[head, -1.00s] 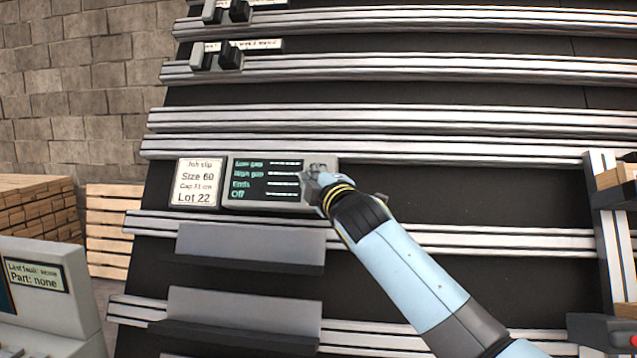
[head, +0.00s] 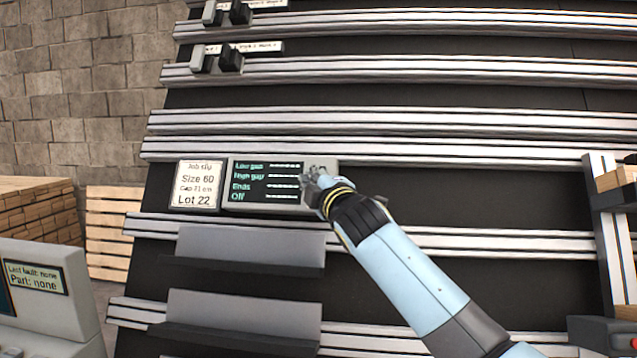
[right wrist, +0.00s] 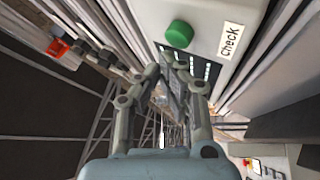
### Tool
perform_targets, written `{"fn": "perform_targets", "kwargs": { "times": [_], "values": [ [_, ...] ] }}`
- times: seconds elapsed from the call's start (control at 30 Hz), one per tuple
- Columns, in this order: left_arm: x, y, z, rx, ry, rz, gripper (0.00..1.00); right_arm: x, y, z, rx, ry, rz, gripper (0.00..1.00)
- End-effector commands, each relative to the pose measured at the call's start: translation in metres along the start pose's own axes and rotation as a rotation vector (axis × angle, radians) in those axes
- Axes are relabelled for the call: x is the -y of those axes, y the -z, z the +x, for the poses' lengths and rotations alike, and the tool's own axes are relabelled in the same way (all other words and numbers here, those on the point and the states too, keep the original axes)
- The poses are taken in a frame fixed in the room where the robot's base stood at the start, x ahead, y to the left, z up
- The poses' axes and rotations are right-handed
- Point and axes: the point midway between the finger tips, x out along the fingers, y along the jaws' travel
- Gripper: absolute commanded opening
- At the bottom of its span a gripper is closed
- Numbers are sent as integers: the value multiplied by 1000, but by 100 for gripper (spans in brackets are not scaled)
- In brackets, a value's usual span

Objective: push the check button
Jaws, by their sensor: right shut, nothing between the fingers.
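The check button is a round green button (right wrist: 179,34) on a light grey panel beside a "Check" label (right wrist: 230,41) in the right wrist view. In the head view the grey display box (head: 233,203) shows a dark screen with readout lines, and the button is hidden behind my right gripper (head: 312,178). My right gripper, also in the right wrist view (right wrist: 173,72), is shut and empty, at the right end of the box. In the wrist view its fingertips show just below the button; I cannot tell whether they touch the panel. My left gripper is not in view.
A job slip (head: 196,185) reading Size 60, Lot 22 is left of the box. Grey ledges (head: 250,245) sit below it, and metal rails (head: 400,123) cross the black board.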

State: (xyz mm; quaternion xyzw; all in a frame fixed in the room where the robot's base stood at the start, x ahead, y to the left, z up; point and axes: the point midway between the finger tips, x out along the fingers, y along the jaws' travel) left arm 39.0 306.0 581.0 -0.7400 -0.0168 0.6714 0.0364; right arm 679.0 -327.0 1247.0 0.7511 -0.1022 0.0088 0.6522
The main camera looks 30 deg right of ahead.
Motion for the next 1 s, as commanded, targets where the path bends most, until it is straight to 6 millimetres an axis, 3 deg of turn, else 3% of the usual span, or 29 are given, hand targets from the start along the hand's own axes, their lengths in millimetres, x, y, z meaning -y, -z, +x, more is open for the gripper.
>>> {"fn": "perform_targets", "kwargs": {
  "times": [1.0],
  "values": [
    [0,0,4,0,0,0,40,5,-5,7,0,0,0,0]
  ]
}}
